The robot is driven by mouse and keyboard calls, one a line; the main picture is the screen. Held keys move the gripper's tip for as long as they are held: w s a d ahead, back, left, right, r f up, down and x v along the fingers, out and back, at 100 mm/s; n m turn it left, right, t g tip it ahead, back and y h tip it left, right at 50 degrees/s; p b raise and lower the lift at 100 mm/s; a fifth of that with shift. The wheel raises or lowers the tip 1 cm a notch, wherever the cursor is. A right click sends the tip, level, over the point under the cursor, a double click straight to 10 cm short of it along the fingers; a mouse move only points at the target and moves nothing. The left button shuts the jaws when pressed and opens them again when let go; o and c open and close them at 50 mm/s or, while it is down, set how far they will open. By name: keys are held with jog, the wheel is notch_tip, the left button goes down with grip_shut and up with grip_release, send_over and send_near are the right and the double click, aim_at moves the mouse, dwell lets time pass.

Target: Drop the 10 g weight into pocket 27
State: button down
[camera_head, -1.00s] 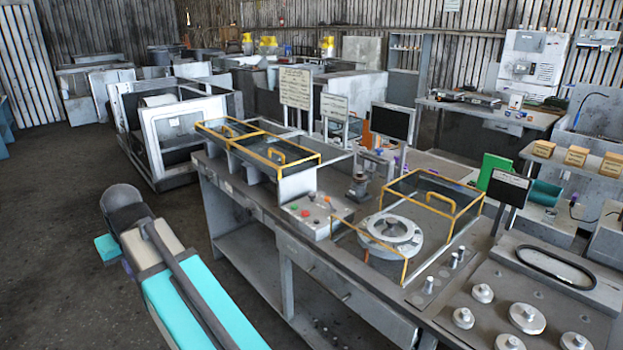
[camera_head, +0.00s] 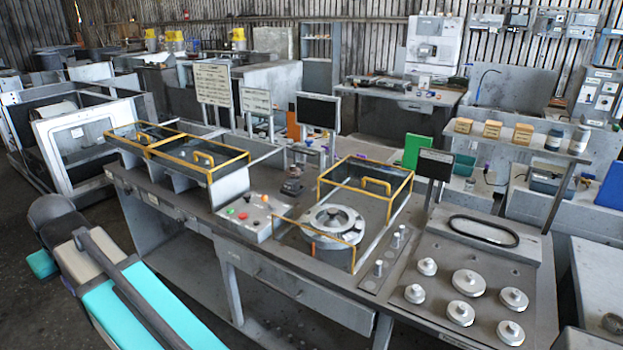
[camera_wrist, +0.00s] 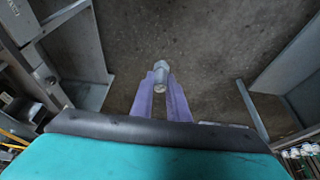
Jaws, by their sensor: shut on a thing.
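In the wrist view, my gripper (camera_wrist: 160,80) has two purple fingers shut on a small silver cylindrical weight (camera_wrist: 160,68), held over the dark floor. Its marking is too small to read. In the head view, a round grey rotor-like ring (camera_head: 332,222) sits on the bench behind a yellow-edged guard. Pocket 27 cannot be picked out; no pocket numbers are legible. My gripper is hidden in the head view, where only my arm shows at lower left.
Small cylindrical weights (camera_head: 396,240) stand on a strip right of the guard (camera_head: 390,213). Several knobbed discs (camera_head: 468,282) lie on the bench's right end. A button panel (camera_head: 252,214) and black screen (camera_head: 317,111) stand nearby. Floor is open at the left.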

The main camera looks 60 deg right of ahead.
jog(key=s+d+r+m+g+h+p, duration=0.15)
jog(key=d+m, duration=0.35)
jog(key=d, duration=0.6)
jog(key=s+d+r+m+h+p, duration=0.1)
jog(key=s+d+r+m+p, duration=0.2)
jog(key=d, duration=0.8)
jog(key=s+d+m+g+h+p, duration=0.1)
jog(key=s+d+m+h+p, duration=0.15)
jog(key=d+m, duration=0.6)
jog(key=s+d+r+m+g+p, duration=0.1)
jog(key=s+d+m+p, duration=0.1)
jog(key=s+d, duration=0.5)
jog(key=s+d+r+m+g+y+p, duration=0.1)
jog(key=s+d+m, duration=0.4)
jog(key=d, duration=0.6)
jog(key=s+d+r+m+g+p, duration=0.3)
jog(key=s+d, duration=0.7)
jog(key=shift+m+y, duration=0.35)
jog(key=shift+y, duration=0.05)
jog(key=shift+f+b, duration=3.15)
jog(key=shift+f, duration=4.95)
